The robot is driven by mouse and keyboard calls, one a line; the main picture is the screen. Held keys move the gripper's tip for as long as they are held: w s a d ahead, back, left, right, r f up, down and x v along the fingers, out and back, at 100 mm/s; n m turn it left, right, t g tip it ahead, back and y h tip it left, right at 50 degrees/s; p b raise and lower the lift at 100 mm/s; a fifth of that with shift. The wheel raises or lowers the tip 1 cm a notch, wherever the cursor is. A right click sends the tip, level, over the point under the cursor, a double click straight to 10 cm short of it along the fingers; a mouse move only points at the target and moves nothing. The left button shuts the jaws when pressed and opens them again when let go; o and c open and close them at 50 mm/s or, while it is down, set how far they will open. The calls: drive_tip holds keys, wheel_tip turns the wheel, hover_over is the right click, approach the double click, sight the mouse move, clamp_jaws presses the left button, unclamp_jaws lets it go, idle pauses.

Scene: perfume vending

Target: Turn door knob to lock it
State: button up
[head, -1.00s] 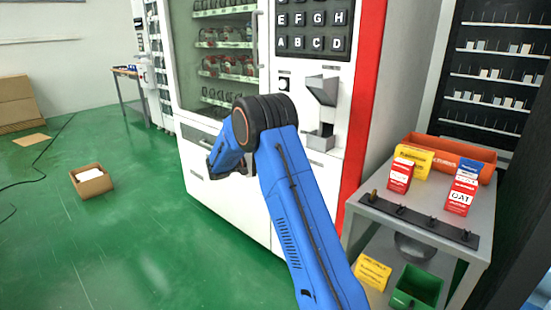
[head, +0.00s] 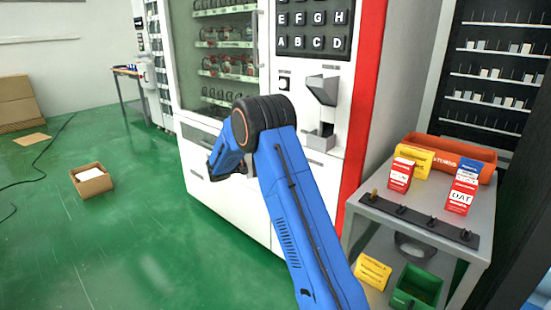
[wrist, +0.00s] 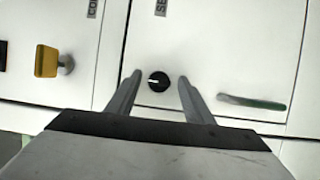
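A round black knob (wrist: 158,81) with a white mark is set in a white door panel (wrist: 215,45) in the wrist view. My gripper (wrist: 160,76) is open, with one finger on each side of the knob. Gaps show between the knob and both fingers in this view. I cannot tell how far the tips are from the panel. In the head view, my blue arm reaches in front of the lower part of a white vending machine (head: 225,190). The arm hides the knob and most of my gripper there.
A grey table (head: 470,250) with cartons and an orange bin (head: 455,150) stands right of the machine.

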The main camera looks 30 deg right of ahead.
drive_tip(key=shift+a, duration=0.1)
drive_tip(key=a, duration=1.7)
drive_tip(key=shift+w+a, duration=0.15)
drive_tip(key=shift+w, duration=0.2)
